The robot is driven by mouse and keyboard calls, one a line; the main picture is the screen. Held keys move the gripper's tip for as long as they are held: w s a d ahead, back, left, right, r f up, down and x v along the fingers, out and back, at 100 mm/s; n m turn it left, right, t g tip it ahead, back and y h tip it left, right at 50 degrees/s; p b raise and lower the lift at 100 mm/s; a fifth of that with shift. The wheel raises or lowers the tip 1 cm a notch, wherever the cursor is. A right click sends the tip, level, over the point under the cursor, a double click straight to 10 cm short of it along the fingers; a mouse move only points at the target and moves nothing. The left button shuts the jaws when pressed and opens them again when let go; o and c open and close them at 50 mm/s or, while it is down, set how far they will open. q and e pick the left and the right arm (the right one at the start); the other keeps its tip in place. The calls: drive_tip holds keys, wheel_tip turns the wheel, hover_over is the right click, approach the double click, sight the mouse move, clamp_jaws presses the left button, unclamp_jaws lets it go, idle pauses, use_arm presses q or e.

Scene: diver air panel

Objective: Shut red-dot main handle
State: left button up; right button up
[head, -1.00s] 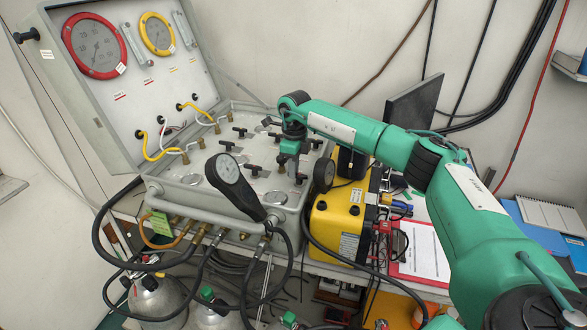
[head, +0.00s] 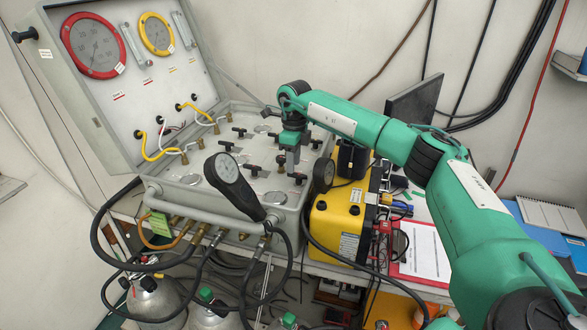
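The grey air panel (head: 205,190) is an open case with several black T-handles on its top plate, among them a back handle (head: 239,130), a left handle (head: 226,144) and a front right handle (head: 299,178). I cannot make out a red dot on any handle, so I cannot tell which is the main one. My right gripper (head: 291,168) points down over the right part of the plate, just behind the front right handle. Its fingers look close together, but their gap is too small to read. It hides part of the plate. My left gripper is out of view.
The open lid carries a red-rimmed gauge (head: 94,45) and a yellow-rimmed gauge (head: 156,33). A yellow case (head: 340,222) stands close on the right.

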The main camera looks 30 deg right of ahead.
wheel_tip(320, 180, up, 11)
drive_tip(key=b, duration=0.2)
drive_tip(key=shift+w+d, duration=0.15)
drive_tip(key=shift+d, duration=0.1)
drive_tip(key=shift+r, duration=0.1)
